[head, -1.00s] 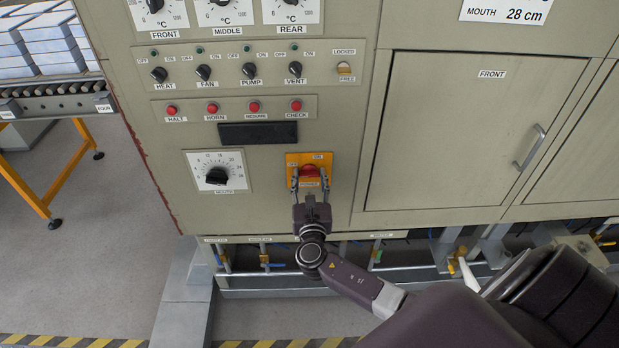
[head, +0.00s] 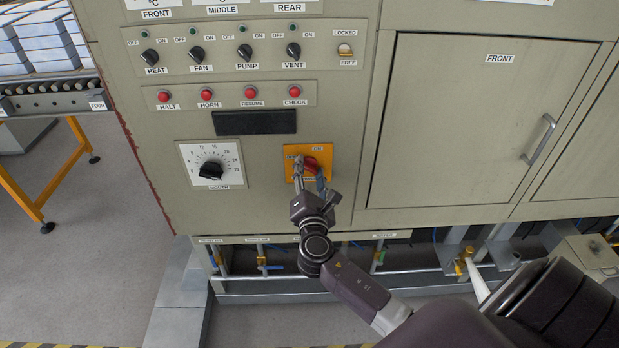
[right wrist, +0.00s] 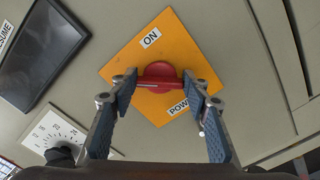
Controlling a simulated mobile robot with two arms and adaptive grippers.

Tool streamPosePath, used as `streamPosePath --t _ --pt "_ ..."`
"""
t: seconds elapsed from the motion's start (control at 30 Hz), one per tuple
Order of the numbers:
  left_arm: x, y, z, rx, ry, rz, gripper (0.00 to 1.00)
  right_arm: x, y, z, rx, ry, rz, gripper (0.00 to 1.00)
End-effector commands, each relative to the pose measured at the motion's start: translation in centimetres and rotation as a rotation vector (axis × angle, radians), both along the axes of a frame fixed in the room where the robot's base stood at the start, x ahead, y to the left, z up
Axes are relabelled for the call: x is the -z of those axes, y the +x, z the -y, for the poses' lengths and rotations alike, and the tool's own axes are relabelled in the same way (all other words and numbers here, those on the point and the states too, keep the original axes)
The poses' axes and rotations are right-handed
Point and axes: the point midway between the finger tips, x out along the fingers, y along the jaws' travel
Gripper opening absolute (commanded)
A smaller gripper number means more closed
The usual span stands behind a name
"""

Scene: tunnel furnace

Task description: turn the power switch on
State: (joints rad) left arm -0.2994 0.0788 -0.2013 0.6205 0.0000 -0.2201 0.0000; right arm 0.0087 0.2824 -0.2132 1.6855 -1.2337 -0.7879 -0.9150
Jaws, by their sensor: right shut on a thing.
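The power switch is a red rotary knob (head: 311,164) on a yellow plate (head: 290,176) low on the beige furnace panel. Its plate carries an ON label near the top and a POWER label below. My right gripper (head: 309,172) reaches up to it from below, turned at a slant to the plate. In the right wrist view, the fingers of my right gripper (right wrist: 158,85) are shut on the red knob (right wrist: 158,78), one at each end of its bar. The yellow plate (right wrist: 150,52) looks tilted there. My left gripper is out of view.
A MOUTH dial (head: 211,168) sits left of the plate, with a black display (head: 254,122) above. Red push buttons (head: 207,95) and black selector switches (head: 197,54) line up higher. The FRONT door (head: 470,130) is to the right. Pipes and valves run below the panel.

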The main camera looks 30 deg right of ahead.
Motion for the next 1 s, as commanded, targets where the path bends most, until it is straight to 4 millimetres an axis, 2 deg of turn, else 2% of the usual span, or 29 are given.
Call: streamPosePath --t 0.03,0.5,1.0 --pt "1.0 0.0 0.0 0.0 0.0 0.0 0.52 0.5 0.0 0.0 0.001 0.042 0.025 0.19" --pt "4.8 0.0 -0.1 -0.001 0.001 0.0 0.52 0.6 -0.1 0.1 0.001 0.417 0.255 0.19" --pt "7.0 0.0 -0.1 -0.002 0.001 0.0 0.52 0.6 -0.1 0.1 0.001 0.68 0.414 0.19"
